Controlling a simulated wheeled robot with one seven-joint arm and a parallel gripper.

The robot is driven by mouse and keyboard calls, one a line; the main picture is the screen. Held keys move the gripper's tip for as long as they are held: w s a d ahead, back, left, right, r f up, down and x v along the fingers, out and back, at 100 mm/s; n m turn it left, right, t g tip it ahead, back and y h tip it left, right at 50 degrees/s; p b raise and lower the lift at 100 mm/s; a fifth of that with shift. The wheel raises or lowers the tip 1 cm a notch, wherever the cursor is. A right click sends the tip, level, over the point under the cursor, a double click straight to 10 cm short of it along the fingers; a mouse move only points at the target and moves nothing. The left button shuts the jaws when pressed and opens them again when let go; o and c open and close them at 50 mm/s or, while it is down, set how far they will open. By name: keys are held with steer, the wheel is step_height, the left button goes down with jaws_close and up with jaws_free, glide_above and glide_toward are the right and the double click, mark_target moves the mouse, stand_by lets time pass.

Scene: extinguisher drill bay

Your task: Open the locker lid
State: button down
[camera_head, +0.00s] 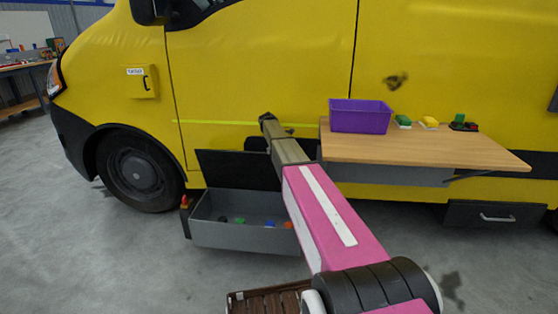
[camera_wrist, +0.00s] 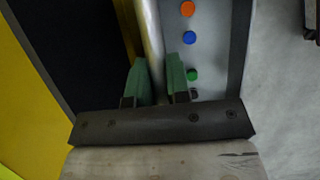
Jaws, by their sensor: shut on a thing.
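The grey locker (camera_head: 245,238) stands low beside the yellow van, and its inside is exposed. Its dark lid (camera_head: 228,168) stands raised at the back, near the van's side. In the wrist view the dark lid (camera_wrist: 60,45) is on the left and the grey locker floor (camera_wrist: 212,60) on the right. My gripper (camera_wrist: 160,85) has its green fingers shut on a silver bar (camera_wrist: 150,35) that runs along the lid's edge. In the head view my arm hides the gripper and part of the lid.
A wooden shelf (camera_head: 420,155) juts from the van at right, holding a purple bin (camera_head: 360,116) and several small objects. Small orange (camera_wrist: 187,8), blue (camera_wrist: 190,37) and green (camera_wrist: 193,75) pieces lie in the locker. A drawer (camera_head: 495,215) sits low at right. Floor at left is clear.

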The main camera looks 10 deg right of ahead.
steer(key=shift+w+d+r, duration=0.2)
steer(key=shift+w+d, duration=0.1)
steer(key=shift+w, duration=0.5)
steer(key=shift+w+d+r, duration=0.15)
steer(key=shift+w+d, duration=0.1)
steer(key=shift+w, duration=0.5)
steer(key=c, duration=1.1)
jaws_free()
steer(key=v, duration=1)
steer(key=shift+a+r, duration=0.2)
steer(key=shift+r, duration=0.15)
